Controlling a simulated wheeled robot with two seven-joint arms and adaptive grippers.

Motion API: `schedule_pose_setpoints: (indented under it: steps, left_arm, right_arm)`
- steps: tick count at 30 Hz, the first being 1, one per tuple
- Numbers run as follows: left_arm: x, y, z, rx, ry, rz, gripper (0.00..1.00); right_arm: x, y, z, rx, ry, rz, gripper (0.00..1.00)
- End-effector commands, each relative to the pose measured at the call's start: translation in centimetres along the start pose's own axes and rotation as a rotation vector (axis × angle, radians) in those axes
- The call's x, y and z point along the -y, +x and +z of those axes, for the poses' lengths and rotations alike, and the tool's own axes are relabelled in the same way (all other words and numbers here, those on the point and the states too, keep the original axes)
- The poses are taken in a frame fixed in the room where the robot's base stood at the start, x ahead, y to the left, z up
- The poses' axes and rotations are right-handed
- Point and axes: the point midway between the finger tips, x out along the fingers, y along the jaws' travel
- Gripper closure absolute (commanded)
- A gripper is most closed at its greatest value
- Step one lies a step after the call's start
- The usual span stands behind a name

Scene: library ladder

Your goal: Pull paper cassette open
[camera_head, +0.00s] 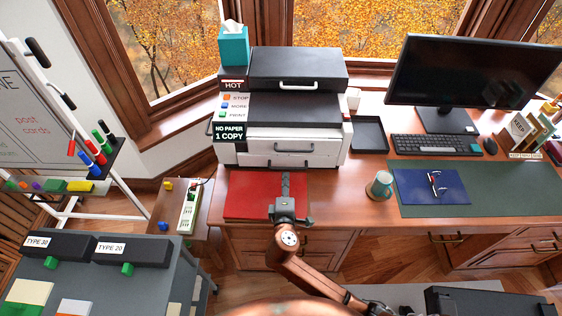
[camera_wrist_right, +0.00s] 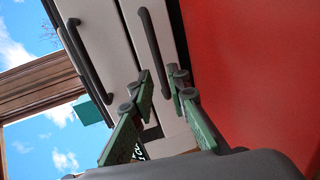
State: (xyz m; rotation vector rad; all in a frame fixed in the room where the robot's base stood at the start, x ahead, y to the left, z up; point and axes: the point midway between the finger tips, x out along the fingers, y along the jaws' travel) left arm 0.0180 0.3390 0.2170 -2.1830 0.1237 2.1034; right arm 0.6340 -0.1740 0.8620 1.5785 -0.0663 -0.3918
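The white and black printer (camera_head: 330,135) stands on the desk, its sign reading "NO PAPER 1 COPY". Its lowest front drawer, the paper cassette (camera_head: 318,160), looks shut, with a dark bar handle partly behind my gripper. In the right wrist view the cassette's handle (camera_wrist_right: 153,45) runs down between the two fingertips in the picture. I cannot tell whether they touch it. My right gripper (camera_head: 286,178) is in front of the cassette, over the red mat (camera_head: 245,195). Its green-padded fingers (camera_wrist_right: 163,82) are apart and hold nothing. My left gripper is not in view.
Another handle (camera_wrist_right: 85,60) sits on the panel above the cassette. A black tray (camera_head: 369,135), mug (camera_head: 380,186), keyboard (camera_head: 430,145) and monitor (camera_head: 460,75) are to the right. A tissue box (camera_head: 234,47) is at the printer's upper left. The red mat is clear.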

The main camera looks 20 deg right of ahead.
Motion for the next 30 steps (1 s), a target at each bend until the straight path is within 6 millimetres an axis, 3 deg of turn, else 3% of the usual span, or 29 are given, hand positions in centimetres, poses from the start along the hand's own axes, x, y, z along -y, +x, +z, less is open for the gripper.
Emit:
schedule_pose_setpoints:
  steps: [10,16,25,30]
  left_arm:
    - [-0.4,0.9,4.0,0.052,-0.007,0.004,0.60]
    - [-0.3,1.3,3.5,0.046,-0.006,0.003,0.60]
    - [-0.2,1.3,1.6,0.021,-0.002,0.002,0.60]
    - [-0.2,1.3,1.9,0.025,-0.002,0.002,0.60]
  right_arm:
    - [0.1,5.2,-1.1,-0.015,-0.004,0.001,0.85]
    - [0.1,7.0,-1.1,-0.015,-0.004,0.000,0.85]
    - [0.0,7.3,-0.9,-0.013,-0.002,-0.001,0.85]
    - [0.0,7.3,-0.9,-0.012,-0.002,-0.001,0.95]
